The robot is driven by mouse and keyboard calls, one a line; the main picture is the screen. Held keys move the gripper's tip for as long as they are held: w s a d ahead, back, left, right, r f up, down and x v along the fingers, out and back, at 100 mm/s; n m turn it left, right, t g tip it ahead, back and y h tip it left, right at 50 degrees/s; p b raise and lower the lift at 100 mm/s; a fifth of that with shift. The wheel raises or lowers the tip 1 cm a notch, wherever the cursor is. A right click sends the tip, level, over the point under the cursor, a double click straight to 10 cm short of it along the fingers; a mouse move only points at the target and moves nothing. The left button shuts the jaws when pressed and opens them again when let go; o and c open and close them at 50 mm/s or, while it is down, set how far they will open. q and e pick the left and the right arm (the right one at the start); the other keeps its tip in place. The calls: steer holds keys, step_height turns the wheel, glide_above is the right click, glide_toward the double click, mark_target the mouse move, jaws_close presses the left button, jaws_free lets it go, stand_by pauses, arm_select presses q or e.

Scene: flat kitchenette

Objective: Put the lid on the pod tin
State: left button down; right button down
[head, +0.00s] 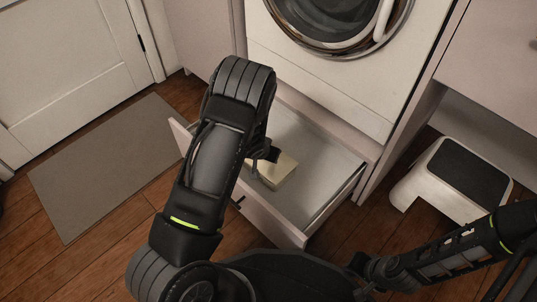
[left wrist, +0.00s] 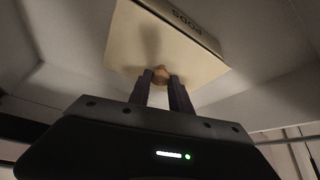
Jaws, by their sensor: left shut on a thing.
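The pod tin (head: 278,174) is a cream box in the open drawer, partly hidden by my left arm in the head view. In the left wrist view its side (left wrist: 195,22) carries the dark letters "PODS". The lid (left wrist: 135,45) is the flat cream face with a small round wooden knob (left wrist: 161,75). My left gripper (left wrist: 162,78) is shut on that knob; in the head view this gripper (head: 266,153) is at the tin's top. The lid lies against the tin, but I cannot tell whether it is fully seated. My right gripper (head: 362,274) is low at right, clear of the tin.
The pulled-out drawer (head: 325,165) has a pale floor, with bare room right of the tin, and raised walls around it. A washing machine (head: 345,70) stands above it. A white step stool (head: 455,180) is at right, and a grey mat (head: 100,165) at left.

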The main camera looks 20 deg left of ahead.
arm_select(q)
steer(key=shift+f+b, duration=0.55)
stand_by(0.9)
steer(key=c, duration=1.1)
jaws_free()
steer(key=shift+s+r, duration=0.1)
steer(key=shift+r, duration=0.05)
steer(key=p+v, duration=0.3)
steer(key=v, duration=0.3)
steer(key=shift+r+p, duration=0.25)
steer(key=shift+p, duration=0.05)
steer(key=shift+s+r, duration=0.4)
